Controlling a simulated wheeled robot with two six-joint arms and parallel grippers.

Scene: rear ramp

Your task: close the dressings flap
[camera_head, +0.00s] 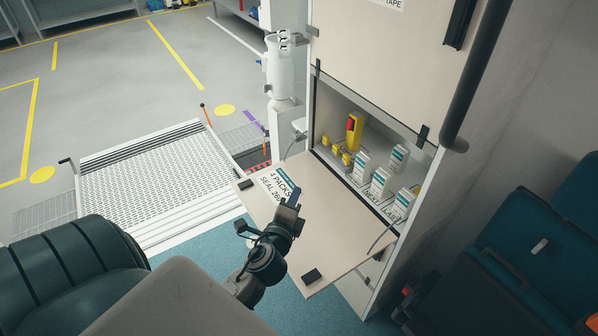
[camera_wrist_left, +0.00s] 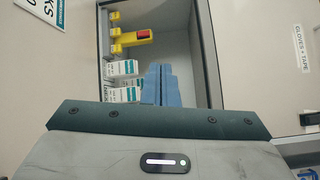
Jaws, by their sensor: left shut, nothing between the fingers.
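The dressings flap (camera_head: 325,225) is a beige panel hanging open, folded down and outward from the cabinet, with a printed label and dark latches at its outer corners. Its compartment (camera_head: 330,105) stands open above the hinge line, with boxes and yellow items inside. My left gripper (camera_head: 293,199) is over the flap near its label in the head view; I cannot tell if it touches. In the left wrist view its blue fingers (camera_wrist_left: 160,85) are together and empty, pointing toward the open compartment. My right gripper does not show.
White boxes (camera_head: 380,183) and a yellow item with a red part (camera_head: 354,130) stand in the compartment. A closed upper panel (camera_head: 385,50) is above. A white ramp (camera_head: 155,180) lies left, and dark teal seats (camera_head: 530,250) are at right.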

